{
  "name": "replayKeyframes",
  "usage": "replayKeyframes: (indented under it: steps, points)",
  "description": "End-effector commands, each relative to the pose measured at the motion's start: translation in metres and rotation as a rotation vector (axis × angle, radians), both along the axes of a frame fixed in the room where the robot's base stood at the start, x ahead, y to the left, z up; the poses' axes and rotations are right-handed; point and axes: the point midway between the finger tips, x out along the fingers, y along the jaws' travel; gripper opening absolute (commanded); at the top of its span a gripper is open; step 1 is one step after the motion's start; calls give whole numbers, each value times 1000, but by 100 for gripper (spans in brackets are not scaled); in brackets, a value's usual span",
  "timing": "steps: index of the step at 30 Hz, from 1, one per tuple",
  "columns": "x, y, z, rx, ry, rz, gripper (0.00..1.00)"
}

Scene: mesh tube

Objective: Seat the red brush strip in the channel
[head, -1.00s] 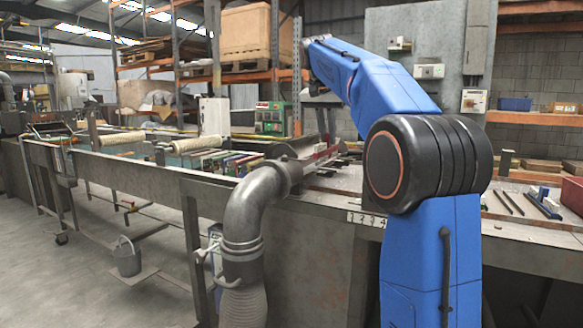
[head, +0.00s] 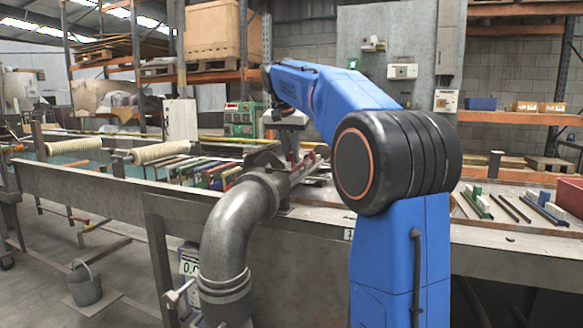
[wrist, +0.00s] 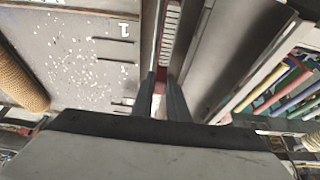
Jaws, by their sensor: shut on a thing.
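My gripper (wrist: 163,82) is shut on the red brush strip (wrist: 160,86) in the wrist view, with the strip's red body between the two dark fingers. Pale bristles (wrist: 171,35) run away from the fingertips along the strip. In the wrist view the strip lies alongside a long grey metal rail (wrist: 215,50), which may be the channel. I cannot tell whether the strip touches it or sits inside. In the head view the strip and gripper are small, partly hidden behind my arm and a grey pipe.
A thick grey duct pipe (head: 237,225) stands in front of the bench. Several coloured strips (head: 205,172) lie left of the work spot, also in the wrist view (wrist: 290,85). Beige rollers (head: 160,150) lie further left. Loose blocks and rods (head: 480,203) lie on the right bench.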

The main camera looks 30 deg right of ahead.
Motion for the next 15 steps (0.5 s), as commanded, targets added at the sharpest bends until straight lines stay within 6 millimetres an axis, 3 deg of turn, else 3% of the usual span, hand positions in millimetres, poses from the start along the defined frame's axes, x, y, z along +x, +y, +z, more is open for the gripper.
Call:
replayKeyframes:
  steps: [8, 15]
  points:
    - [-1, 0, -34, 0, 1, 0, 0]
    - [0, 0, -38, 0, -1, 0, 0]
